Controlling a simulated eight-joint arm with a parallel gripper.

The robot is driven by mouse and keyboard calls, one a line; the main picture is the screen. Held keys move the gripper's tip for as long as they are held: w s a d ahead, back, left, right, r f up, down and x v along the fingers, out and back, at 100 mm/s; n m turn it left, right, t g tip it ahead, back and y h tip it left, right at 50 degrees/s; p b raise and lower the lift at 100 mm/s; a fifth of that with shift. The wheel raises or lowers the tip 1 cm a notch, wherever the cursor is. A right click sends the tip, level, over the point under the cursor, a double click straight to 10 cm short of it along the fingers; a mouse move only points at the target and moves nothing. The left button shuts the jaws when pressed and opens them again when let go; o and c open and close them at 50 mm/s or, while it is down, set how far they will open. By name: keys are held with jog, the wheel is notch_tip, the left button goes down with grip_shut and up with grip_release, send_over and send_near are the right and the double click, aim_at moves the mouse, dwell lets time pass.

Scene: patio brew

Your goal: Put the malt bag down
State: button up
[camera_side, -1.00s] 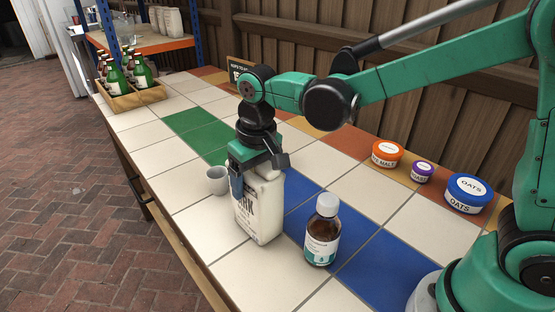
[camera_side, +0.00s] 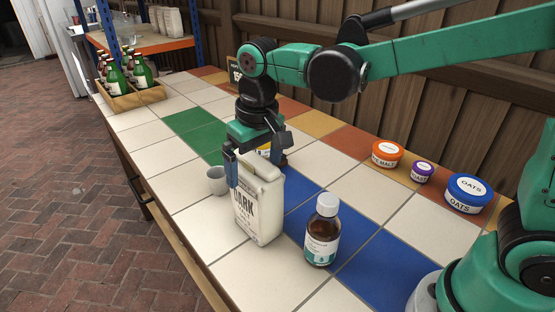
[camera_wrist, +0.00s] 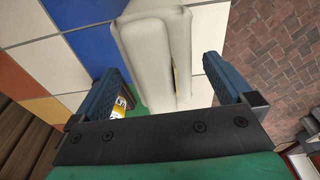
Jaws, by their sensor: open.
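The malt bag (camera_side: 259,208) is off-white with dark print reading "DARK". It stands upright on the tiled table near its front edge, on white tile beside the blue tiles. My gripper (camera_side: 254,169) is open just above the bag's top, its fingers to either side. In the wrist view the bag's pale folded top (camera_wrist: 155,45) lies between the two blue fingers of my gripper (camera_wrist: 170,95), with a gap on each side.
A brown bottle (camera_side: 322,230) with a white cap stands close to the bag's right. A small grey cup (camera_side: 217,181) is at its left. Several lidded tubs, one labelled oats (camera_side: 468,194), line the back. A crate of green bottles (camera_side: 133,97) is at the far left.

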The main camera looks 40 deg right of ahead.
jog(key=r, duration=0.5)
jog(key=s+r, duration=0.1)
jog(key=r, duration=0.2)
jog(key=shift+r, duration=0.3)
